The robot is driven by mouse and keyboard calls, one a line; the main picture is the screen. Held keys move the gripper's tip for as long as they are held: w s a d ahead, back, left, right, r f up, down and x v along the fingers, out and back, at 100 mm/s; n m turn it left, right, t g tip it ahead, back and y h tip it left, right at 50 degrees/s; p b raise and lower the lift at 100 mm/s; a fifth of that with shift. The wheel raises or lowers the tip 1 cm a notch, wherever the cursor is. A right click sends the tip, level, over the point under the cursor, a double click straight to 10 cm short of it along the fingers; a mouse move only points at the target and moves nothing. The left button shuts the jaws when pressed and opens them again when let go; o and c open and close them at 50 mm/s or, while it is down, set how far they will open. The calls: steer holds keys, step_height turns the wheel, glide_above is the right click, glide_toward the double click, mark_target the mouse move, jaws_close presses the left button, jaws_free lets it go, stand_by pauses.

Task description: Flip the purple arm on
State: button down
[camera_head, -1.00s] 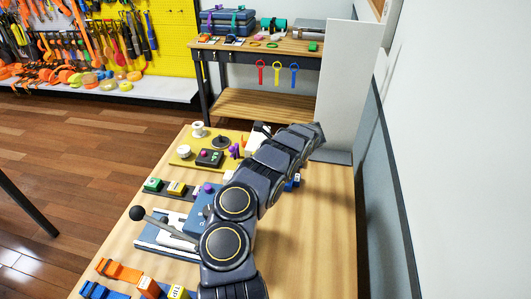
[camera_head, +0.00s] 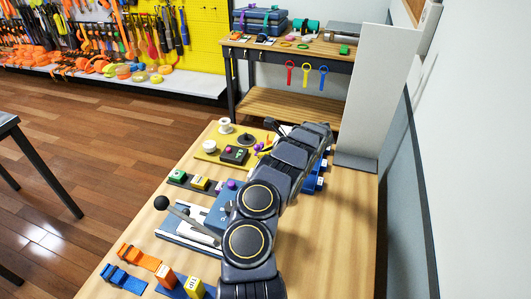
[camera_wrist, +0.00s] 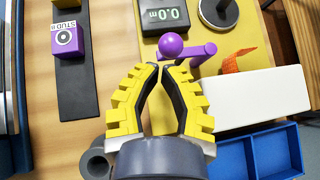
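The purple arm (camera_wrist: 195,54) is a short lever with a purple ball (camera_wrist: 171,45) at its end. In the wrist view it lies just beyond my fingertips. In the head view only a small purple part (camera_head: 258,147) shows beside my arm. My gripper (camera_wrist: 161,70) has yellow ribbed fingers. Their tips come together with almost no gap, and nothing is seen held between them. The ball looks close in front of the tips; I cannot tell whether they touch. The arm's base is partly out of clear sight.
A white block (camera_wrist: 252,97) and a blue tray (camera_wrist: 262,154) lie to the right. A purple-topped stud block (camera_wrist: 67,38) sits left. A lever device (camera_head: 195,228) stands nearer on the bench.

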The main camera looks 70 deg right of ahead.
steer(key=shift+w+a+m+g+h, duration=0.2)
steer(key=shift+w+m+g+h, duration=0.3)
steer(key=shift+m+h, duration=0.35)
steer(key=shift+w+a+r+m+g+h, duration=0.1)
steer(key=shift+w+m+g+h, duration=0.05)
steer(key=shift+w+m+h, duration=0.5)
steer(key=shift+w+a+m+g+h, duration=0.15)
steer(key=shift+w+m+h, duration=0.2)
steer(key=shift+m, duration=0.35)
steer(key=shift+w+d, duration=0.2)
steer(key=shift+w, duration=0.5)
steer(key=shift+w+d, duration=0.15)
steer(key=shift+w, duration=0.55)
steer(key=shift+w+d, duration=0.4)
steer(key=shift+w, duration=0.35)
steer(key=shift+w+m, duration=0.3)
steer(key=shift+w, duration=0.1)
steer(key=m+g+h, duration=0.1)
steer(key=w+d+m+g+h, duration=0.1)
steer(key=shift+d+m, duration=0.2)
steer(key=shift+m, duration=0.2)
steer(key=shift+s+d, duration=0.1)
